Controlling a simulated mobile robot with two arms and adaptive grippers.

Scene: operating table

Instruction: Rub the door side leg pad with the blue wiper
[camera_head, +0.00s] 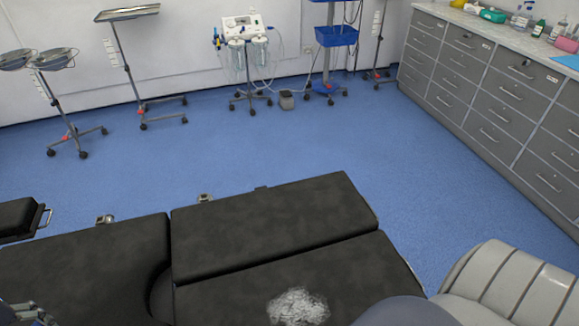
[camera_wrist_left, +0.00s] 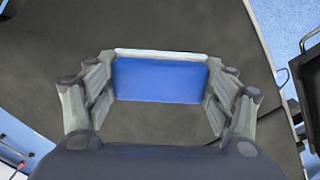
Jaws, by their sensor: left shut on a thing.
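The operating table has two dark leg pads side by side in the head view: a far one (camera_head: 270,225) and a near one (camera_head: 365,275). A whitish, patchy smear (camera_head: 298,306) lies on the near pad, at the bottom edge of the view. I cannot tell from the view which pad is the door side one. My left gripper (camera_wrist_left: 161,72) is shut on the blue wiper (camera_wrist_left: 160,86), a flat blue piece with a pale edge strip. Part of this gripper shows at the bottom left corner of the head view (camera_head: 25,312), over the dark table section. My right gripper is out of view.
A dark table section (camera_head: 95,268) lies left of the leg pads. Drawer cabinets (camera_head: 490,100) line the right wall. Wheeled stands, including a tray stand (camera_head: 128,13) and a suction unit (camera_head: 243,40), stand along the back wall. The blue floor (camera_head: 240,140) between is clear.

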